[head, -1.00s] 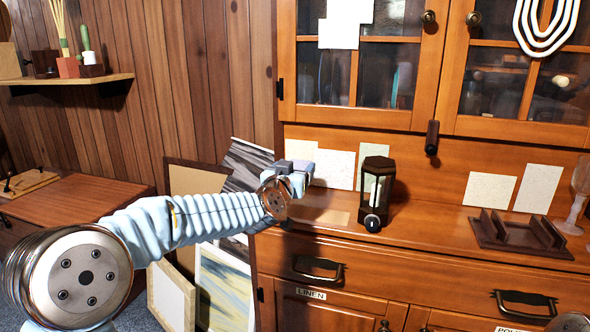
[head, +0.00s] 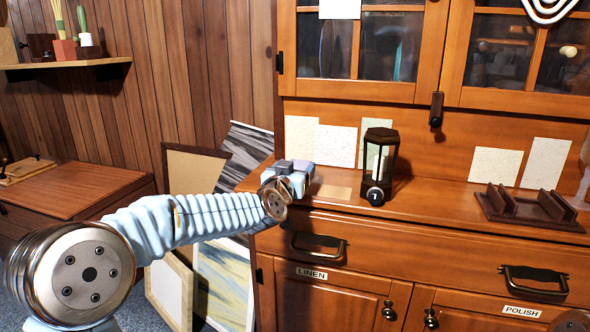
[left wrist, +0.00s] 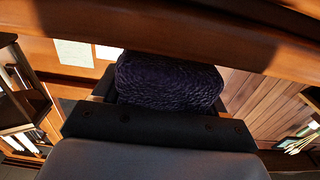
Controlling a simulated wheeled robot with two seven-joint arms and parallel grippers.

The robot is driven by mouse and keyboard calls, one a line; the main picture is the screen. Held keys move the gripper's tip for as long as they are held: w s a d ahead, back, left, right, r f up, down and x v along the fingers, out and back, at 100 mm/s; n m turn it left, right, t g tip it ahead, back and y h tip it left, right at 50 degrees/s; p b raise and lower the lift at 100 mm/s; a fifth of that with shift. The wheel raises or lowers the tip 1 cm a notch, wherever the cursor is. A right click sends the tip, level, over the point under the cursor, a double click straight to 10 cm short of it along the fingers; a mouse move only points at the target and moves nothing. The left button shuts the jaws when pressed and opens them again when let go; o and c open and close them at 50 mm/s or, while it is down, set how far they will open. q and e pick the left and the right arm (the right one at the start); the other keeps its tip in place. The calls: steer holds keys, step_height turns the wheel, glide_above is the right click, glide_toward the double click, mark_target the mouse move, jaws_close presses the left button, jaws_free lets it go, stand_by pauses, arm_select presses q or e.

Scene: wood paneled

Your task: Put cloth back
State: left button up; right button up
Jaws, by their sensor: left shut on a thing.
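My left gripper (head: 292,178) is by the left end of the wooden cabinet's counter (head: 417,198), to the left of a dark lantern. In the head view its fingertips are hidden behind the wrist. In the left wrist view a rolled or folded dark purple cloth (left wrist: 170,82) with a knitted-looking texture is held between the fingers, and the gripper is shut on it. My right gripper is not in view.
The dark hexagonal lantern (head: 378,165) stands on the counter. A dark wooden rack (head: 525,208) is farther right. Paper sheets (head: 337,145) are on the back panel. Framed pictures (head: 222,285) lean at the cabinet's left side. A wooden beam (left wrist: 200,35) crosses close by in the left wrist view.

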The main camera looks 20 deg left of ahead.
arm_select(q)
steer(key=shift+f+b, duration=0.35)
steer(key=shift+f, duration=0.05)
steer(key=o, duration=1.1)
steer(key=shift+s, duration=0.1)
steer(key=s+b, duration=0.1)
steer(key=s, duration=1.2)
steer(key=shift+s+a, duration=0.25)
steer(key=shift+s, duration=0.05)
